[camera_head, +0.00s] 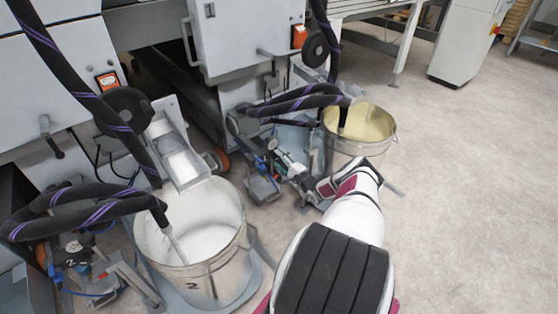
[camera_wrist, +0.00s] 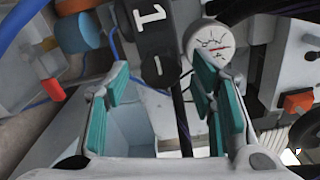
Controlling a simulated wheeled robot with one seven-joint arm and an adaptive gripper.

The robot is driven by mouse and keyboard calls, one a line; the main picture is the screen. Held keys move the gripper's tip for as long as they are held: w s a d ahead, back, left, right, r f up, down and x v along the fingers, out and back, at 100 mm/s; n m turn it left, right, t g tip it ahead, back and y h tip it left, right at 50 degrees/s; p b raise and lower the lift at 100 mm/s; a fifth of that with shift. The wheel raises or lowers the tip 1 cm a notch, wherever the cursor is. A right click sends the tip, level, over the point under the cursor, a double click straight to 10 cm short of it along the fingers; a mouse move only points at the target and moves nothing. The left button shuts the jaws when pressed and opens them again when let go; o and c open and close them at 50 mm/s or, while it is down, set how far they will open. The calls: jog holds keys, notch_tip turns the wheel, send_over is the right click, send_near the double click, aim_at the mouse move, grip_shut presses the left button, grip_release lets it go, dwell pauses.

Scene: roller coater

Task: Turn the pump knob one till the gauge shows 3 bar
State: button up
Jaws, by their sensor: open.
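In the wrist view my gripper (camera_wrist: 160,85) is open and empty, its teal-padded fingers spread wide. A black part with a white "1" (camera_wrist: 149,25) shows beyond the fingers, upper centre. Below it is a small dark round piece with a white mark (camera_wrist: 152,70), in the gap between the fingertips; I cannot tell whether it is the knob. A round white gauge (camera_wrist: 211,36) with a red mark is just above the right finger, which covers its lower edge. Its reading is too small to tell. In the head view my arm hides most of the gripper beside the pump (camera_head: 285,160).
A bucket of yellow liquid (camera_head: 360,123) stands beside the pump. A bucket marked 2 (camera_head: 195,245) with white liquid stands at lower left. Dark hoses (camera_head: 300,98) hang near the pump. In the wrist view a blue cylinder (camera_wrist: 78,32) is at left. Floor at right is clear.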

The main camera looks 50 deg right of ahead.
jog(key=v, duration=1.1)
jog(key=shift+s, duration=0.25)
jog(key=shift+w, duration=0.1)
